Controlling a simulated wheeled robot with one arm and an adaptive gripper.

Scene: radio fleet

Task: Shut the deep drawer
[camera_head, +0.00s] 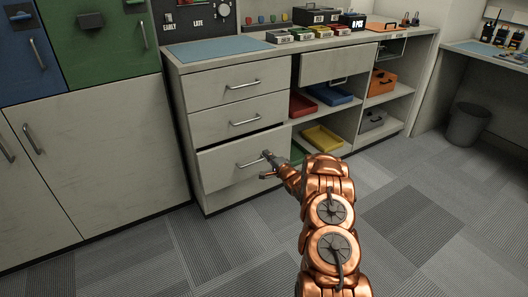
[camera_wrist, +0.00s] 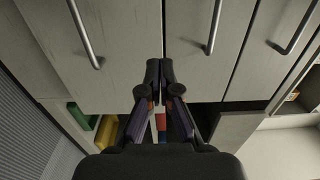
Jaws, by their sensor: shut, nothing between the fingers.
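The deep drawer (camera_head: 222,168) is the lowest of three in the grey cabinet. It stands partly open, with a dark gap above its front. Its bar handle (camera_head: 250,164) is near the middle of the front. My gripper (camera_head: 267,158) is shut and empty at the right part of that front, close to the handle's right end. In the wrist view, turned sideways, the deep drawer (camera_wrist: 115,55) is at left with its handle (camera_wrist: 85,35). My shut fingertips (camera_wrist: 160,68) are near its upper edge; whether they touch is unclear.
The middle drawer (camera_head: 210,124) and top drawer (camera_head: 210,90) look shut. Open shelves to the right hold a yellow tray (camera_head: 322,139), a blue tray (camera_head: 330,94) and orange cases. A bin (camera_head: 468,125) stands farther right. Carpet in front of the drawers is clear.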

